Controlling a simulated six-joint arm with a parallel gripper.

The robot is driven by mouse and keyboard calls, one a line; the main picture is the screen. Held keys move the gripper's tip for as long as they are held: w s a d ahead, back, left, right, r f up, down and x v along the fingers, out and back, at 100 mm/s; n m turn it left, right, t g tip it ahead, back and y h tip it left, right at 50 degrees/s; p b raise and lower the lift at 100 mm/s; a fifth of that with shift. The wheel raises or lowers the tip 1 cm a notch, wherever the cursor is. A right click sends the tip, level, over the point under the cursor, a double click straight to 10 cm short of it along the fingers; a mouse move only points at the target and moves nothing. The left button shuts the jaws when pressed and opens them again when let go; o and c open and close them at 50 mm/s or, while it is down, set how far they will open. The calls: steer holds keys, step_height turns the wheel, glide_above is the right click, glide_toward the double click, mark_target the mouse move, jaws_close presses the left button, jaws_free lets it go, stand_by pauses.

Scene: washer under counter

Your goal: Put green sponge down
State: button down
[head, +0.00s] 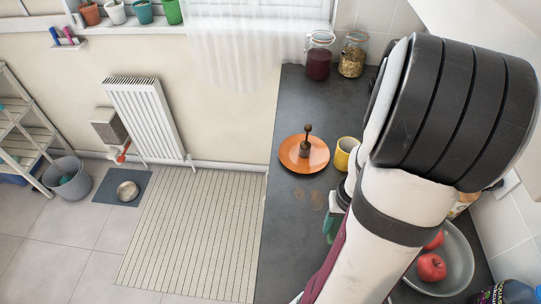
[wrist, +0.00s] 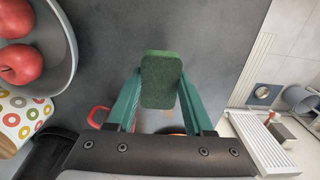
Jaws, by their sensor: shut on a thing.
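The green sponge (wrist: 161,80) is upright in the wrist view, between the two teal fingers of my gripper (wrist: 160,88). My gripper is shut on it. The dark grey countertop (wrist: 215,40) shows behind and around the sponge. I cannot tell how large the gap between sponge and counter is. In the head view the teal gripper (head: 332,224) only partly shows beside my arm, over the counter (head: 285,235), and the sponge cannot be made out clearly there.
An orange plate (head: 292,160) with a dark stamp-like object (head: 306,142) and a yellow mug (head: 345,154) stand farther back. A grey bowl (head: 465,262) of red apples (head: 431,268) is right. Brown marks (head: 314,200) lie on the counter. Its left strip is clear.

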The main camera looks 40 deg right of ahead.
glide_above(308, 230)
steer(key=f, duration=0.3)
steer(key=shift+s+f, duration=0.25)
steer(key=shift+f, duration=0.15)
steer(key=shift+w+f, duration=0.15)
steer(key=shift+f, duration=0.95)
steer(key=shift+w+f, duration=0.15)
steer(key=shift+f, duration=0.9)
steer(key=shift+f, duration=0.1)
steer(key=shift+c, duration=1.4)
jaws_free()
